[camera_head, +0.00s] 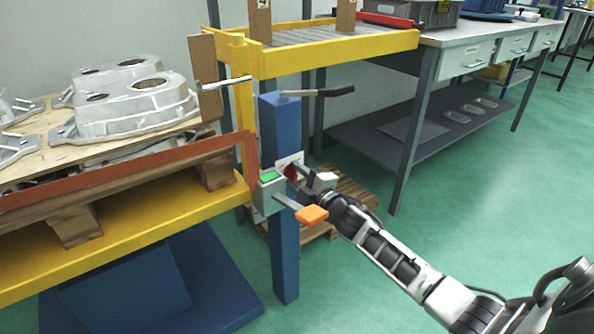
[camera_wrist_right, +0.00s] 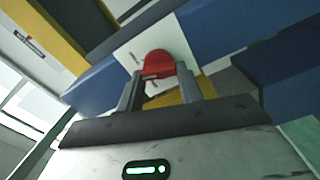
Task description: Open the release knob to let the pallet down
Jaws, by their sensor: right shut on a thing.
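The red release knob (camera_head: 290,172) sits on a pale plate on the blue post (camera_head: 284,245). My right gripper (camera_head: 297,174) reaches it from the right and is shut on it. In the right wrist view the knob (camera_wrist_right: 157,62) is at the ends of the two fingers (camera_wrist_right: 158,84), in front of the white plate (camera_wrist_right: 130,55). The wooden pallet (camera_head: 75,228) rests on the yellow lift frame (camera_head: 130,240) at left and carries grey aluminium castings (camera_head: 135,105). My left gripper is out of view.
A grey box with a green button (camera_head: 268,177) and an orange-ended lever (camera_head: 312,215) lies close to my right gripper. A black-handled lever (camera_head: 335,91) tops the post. A yellow roller conveyor (camera_head: 340,52) and a workbench (camera_head: 470,42) stand behind. Green floor at right is clear.

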